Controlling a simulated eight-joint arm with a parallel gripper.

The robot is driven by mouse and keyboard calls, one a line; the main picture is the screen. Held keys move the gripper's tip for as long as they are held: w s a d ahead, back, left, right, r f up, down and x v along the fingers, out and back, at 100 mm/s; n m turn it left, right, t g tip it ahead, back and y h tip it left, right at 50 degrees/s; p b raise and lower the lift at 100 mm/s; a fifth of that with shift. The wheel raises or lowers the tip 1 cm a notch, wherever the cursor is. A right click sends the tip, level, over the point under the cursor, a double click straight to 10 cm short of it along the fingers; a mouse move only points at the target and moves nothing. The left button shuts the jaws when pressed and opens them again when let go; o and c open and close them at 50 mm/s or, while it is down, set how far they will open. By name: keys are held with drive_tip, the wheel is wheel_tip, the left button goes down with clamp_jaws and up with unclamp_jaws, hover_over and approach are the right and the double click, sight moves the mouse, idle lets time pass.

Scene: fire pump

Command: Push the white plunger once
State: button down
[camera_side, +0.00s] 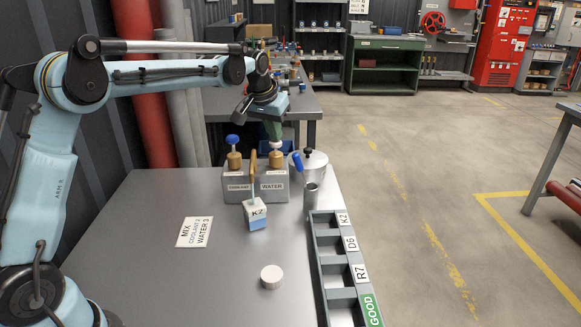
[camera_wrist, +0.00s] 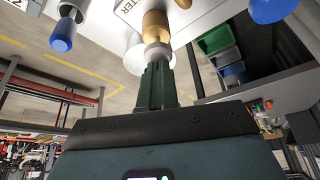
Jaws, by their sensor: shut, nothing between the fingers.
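The pump block (camera_side: 222,187) stands at the back of the table, with a COOLANT label on the left and a WATER label on the right. The white plunger (camera_side: 276,146) tops a brass stem on the WATER side; in the wrist view it shows as a white disc (camera_wrist: 137,60) by the brass (camera_wrist: 155,20). My gripper (camera_side: 275,139) is directly above it, pointing down. In the wrist view my green fingers (camera_wrist: 158,64) are shut together and overlap the disc; I cannot tell if they touch it. The blue plunger (camera_side: 232,139) stands on the COOLANT side.
A metal cup (camera_side: 311,200) with a blue handle and a lidded pot (camera_side: 316,166) stand right. A labelled rack (camera_side: 322,256) lines the right edge. A white round piece (camera_side: 271,276) lies in front.

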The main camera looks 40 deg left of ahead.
drive_tip(key=shift+f, duration=0.75)
drive_tip(key=shift+r, duration=2.1)
wheel_tip(320, 180, up, 6)
